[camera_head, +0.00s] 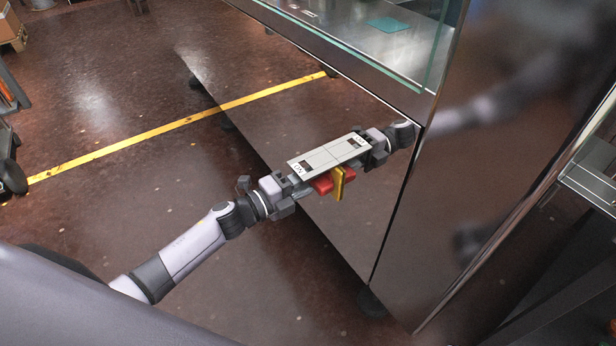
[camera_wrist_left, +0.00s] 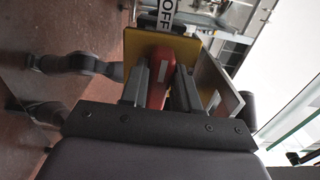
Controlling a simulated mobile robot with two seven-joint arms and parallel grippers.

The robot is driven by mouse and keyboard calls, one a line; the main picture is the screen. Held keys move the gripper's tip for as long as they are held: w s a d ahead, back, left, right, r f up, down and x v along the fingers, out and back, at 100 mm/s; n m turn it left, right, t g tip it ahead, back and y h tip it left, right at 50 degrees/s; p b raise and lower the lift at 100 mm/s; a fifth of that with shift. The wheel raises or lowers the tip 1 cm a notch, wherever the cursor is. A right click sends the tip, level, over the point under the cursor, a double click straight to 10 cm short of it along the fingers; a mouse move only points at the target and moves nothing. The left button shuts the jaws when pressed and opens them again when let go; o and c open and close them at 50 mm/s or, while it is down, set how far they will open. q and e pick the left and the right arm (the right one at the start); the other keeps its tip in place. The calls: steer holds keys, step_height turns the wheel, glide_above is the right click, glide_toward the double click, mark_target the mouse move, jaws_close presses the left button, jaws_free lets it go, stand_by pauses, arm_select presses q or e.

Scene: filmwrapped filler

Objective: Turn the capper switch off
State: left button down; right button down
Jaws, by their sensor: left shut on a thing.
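The capper switch is on the side of the steel machine, with a red handle (camera_head: 322,185) on a yellow plate (camera_head: 338,187). A grey label plate (camera_head: 312,164) above it reads ON at its near end. My left gripper (camera_head: 311,187) is at the switch, shut on the red handle. In the left wrist view, the red handle (camera_wrist_left: 158,80) sits between the two fingers (camera_wrist_left: 160,88), in front of the yellow plate (camera_wrist_left: 133,48). An OFF label (camera_wrist_left: 165,14) shows above it. The fingers partly hide the handle. My right gripper is not in view.
The machine's polished side panel (camera_head: 290,95) mirrors my arm and the switch. Glass guarding (camera_head: 345,55) stands above it. The dark floor (camera_head: 100,90) with a yellow line (camera_head: 190,118) is open to the left. A tall steel cabinet (camera_head: 480,150) is on the right.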

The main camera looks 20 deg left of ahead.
arm_select(q)
steer(key=shift+f, duration=0.1)
stand_by(0.5)
steer(key=c, duration=0.9)
jaws_free()
steer(key=shift+s, duration=0.1)
steer(key=v, duration=0.7)
steer(key=shift+p, duration=0.3)
